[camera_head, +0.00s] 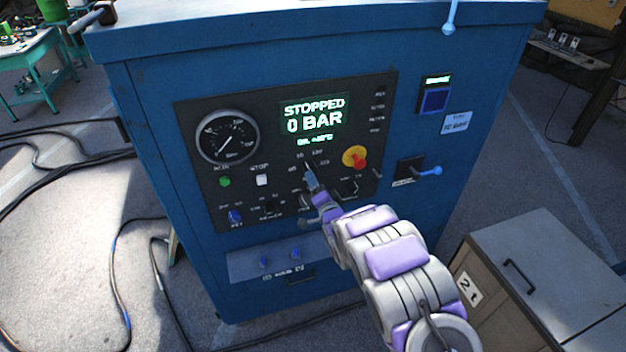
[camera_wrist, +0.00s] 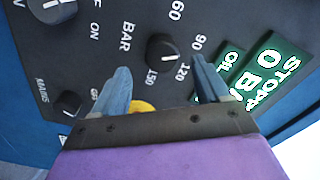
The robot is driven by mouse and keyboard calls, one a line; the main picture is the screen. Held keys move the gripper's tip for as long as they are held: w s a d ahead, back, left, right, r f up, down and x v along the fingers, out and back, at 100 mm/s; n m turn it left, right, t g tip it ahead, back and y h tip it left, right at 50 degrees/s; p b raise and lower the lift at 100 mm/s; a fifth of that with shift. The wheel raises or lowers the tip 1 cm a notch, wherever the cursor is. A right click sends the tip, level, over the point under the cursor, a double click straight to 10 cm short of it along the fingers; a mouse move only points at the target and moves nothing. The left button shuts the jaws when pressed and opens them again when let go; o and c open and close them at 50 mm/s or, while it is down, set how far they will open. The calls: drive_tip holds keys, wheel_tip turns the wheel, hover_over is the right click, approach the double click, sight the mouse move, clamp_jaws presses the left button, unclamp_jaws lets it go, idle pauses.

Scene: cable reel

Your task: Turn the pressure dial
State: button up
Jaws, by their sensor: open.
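The pressure dial (camera_wrist: 162,50) is a black round knob with a white pointer line on the dark panel, ringed by BAR markings from 60 to 150. Its pointer lies near the 90 to 120 marks in the wrist view. My gripper (camera_wrist: 161,66) is open, with one blue finger on either side of the dial. I cannot tell whether the fingers touch it. In the head view my gripper (camera_head: 312,178) reaches the panel below the display and mostly hides the dial.
The display (camera_head: 315,117) reads STOPPED, 0 BAR. A gauge (camera_head: 227,137) is at left, a green button (camera_head: 224,182) and white button (camera_head: 262,180) below it. A red and yellow knob (camera_head: 355,158) is close on the right. A cabinet (camera_head: 535,275) stands at lower right.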

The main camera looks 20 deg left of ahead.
drive_tip(key=v, duration=1.1)
drive_tip(key=shift+s+d, duration=0.2)
drive_tip(key=w+d+r+g+h+b, duration=0.1)
drive_tip(key=d+g+h+b, duration=0.4)
drive_tip(key=d, duration=1.3)
drive_tip(key=s+d+r+n+g+h+b, duration=0.1)
drive_tip(key=s+d+g+h+b, duration=0.15)
drive_tip(key=s+d+h, duration=0.7)
drive_tip(key=s+d+n+g+y+b, duration=0.1)
drive_tip(key=s+d+g+b, duration=0.1)
drive_tip(key=s, duration=0.9)
drive_tip(key=s+d+r+n+g+y+b, duration=0.1)
drive_tip(key=s+g, duration=0.2)
drive_tip(key=s, duration=0.9)
drive_tip(key=s+d+n+g+y+b, duration=0.1)
drive_tip(key=s+d+g+b, duration=0.1)
drive_tip(key=s, duration=1)
drive_tip(key=shift+s+d+r+g+b, duration=0.2)
drive_tip(key=shift+d+r+g+b, duration=0.15)
drive_tip(key=shift+g, duration=0.3)
drive_tip(key=shift+c, duration=0.3)
